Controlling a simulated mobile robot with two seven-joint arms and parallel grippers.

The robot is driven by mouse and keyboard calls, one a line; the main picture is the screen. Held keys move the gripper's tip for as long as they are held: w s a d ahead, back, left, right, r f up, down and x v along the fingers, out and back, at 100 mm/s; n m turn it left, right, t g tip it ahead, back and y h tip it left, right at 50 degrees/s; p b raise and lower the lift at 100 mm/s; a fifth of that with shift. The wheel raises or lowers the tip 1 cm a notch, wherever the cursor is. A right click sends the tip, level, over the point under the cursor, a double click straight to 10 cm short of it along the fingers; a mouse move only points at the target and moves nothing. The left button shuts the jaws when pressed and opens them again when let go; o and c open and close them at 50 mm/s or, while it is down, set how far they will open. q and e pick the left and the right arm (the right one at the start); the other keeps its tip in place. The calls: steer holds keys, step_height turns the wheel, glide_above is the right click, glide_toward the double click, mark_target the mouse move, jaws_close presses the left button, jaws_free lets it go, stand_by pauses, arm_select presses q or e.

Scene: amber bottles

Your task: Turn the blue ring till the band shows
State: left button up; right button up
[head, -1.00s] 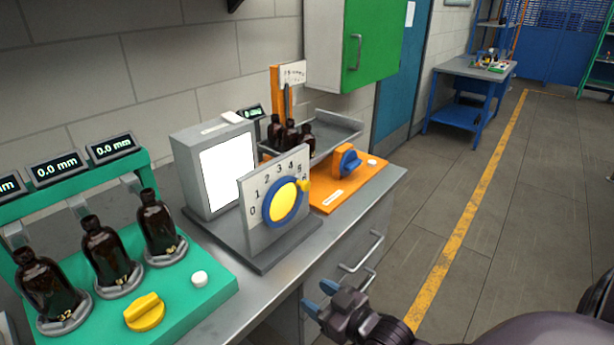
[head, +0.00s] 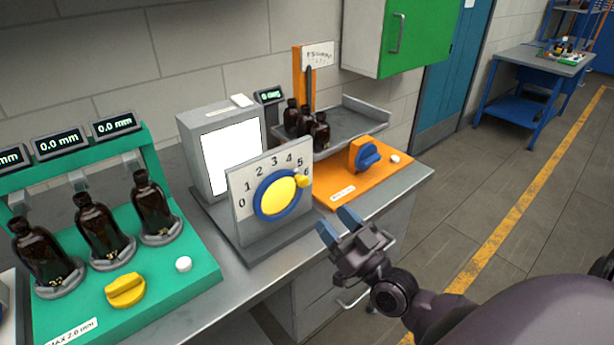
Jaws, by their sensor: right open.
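The blue ring (head: 262,208) surrounds a yellow disc (head: 279,195) on a grey upright dial plate (head: 243,222) numbered 0 to 6. A yellow knob (head: 302,181) sits at the ring's right edge, near the 6. No separate band can be made out. Behind the plate stands a grey box with a lit white panel (head: 221,150). My right gripper (head: 337,225) is open and empty, to the right of and a little below the ring, apart from it. Its fingertips are blue. My left gripper is not in view.
A green stand (head: 190,275) at left holds several amber bottles (head: 104,231), a yellow knob (head: 126,290) and readouts. An orange base (head: 345,192) with a blue knob (head: 369,156) stands right of the dial. Amber bottles (head: 320,130) stand on a grey tray behind.

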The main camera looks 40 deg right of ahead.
mark_target(305, 183)
steer(key=x, duration=0.3)
steer(key=p+x, duration=0.1)
steer(key=x, duration=0.5)
steer(key=shift+r+p, duration=0.3)
steer(key=shift+r, duration=0.05)
steer(key=shift+w+r, duration=0.2)
steer(key=shift+w, duration=0.35)
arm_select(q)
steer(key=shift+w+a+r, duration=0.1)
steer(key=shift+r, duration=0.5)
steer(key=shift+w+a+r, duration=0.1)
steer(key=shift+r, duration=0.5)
arm_select(e)
steer(key=shift+w, duration=0.2)
steer(key=c, duration=0.8)
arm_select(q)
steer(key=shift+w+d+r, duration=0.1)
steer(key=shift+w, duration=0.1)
arm_select(e)
steer(key=shift+c, duration=0.4)
